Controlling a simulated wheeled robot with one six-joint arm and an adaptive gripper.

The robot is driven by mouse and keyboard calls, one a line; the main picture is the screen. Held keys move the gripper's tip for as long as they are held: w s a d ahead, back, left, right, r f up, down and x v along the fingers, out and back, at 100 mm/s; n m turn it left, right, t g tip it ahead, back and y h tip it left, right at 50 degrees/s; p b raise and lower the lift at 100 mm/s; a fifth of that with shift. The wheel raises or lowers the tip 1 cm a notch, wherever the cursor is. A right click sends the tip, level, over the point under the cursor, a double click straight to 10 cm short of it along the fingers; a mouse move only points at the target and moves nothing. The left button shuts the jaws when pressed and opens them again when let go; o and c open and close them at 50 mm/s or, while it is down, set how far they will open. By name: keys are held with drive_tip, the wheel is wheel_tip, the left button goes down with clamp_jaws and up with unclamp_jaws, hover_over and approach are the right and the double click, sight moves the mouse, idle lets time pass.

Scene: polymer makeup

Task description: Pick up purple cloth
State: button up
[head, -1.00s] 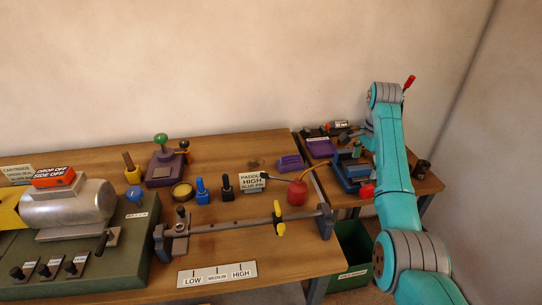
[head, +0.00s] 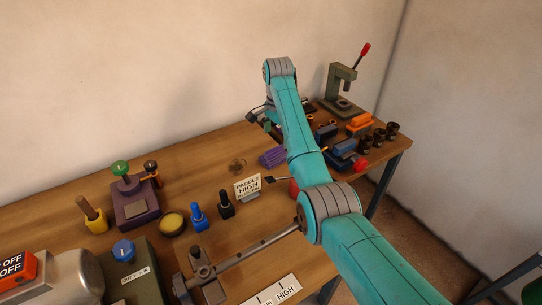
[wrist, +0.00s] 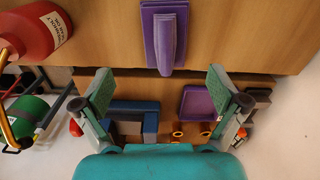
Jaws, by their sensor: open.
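The purple cloth (head: 272,157) appears as a ridged purple piece on the wooden bench, just left of my arm in the head view. In the wrist view the purple cloth (wrist: 165,35) lies near the bench edge, beyond and between my fingertips. My gripper (wrist: 158,76) is open and empty, its two green-padded fingers spread wide to either side, apart from the cloth. In the head view my gripper (head: 265,117) is small and partly hidden at the far end of my arm.
A red oil can (wrist: 38,35) stands left of the cloth in the wrist view. A paddle sign (head: 247,187) stands nearby. Bare wood surrounds the cloth's left side.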

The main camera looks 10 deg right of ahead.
sight(275, 148)
drive_tip(key=f, duration=0.7)
drive_tip(key=shift+w+a+f, duration=0.25)
drive_tip(key=shift+w+f, duration=0.05)
drive_tip(key=shift+f, duration=0.05)
drive_tip(key=c, duration=1.2)
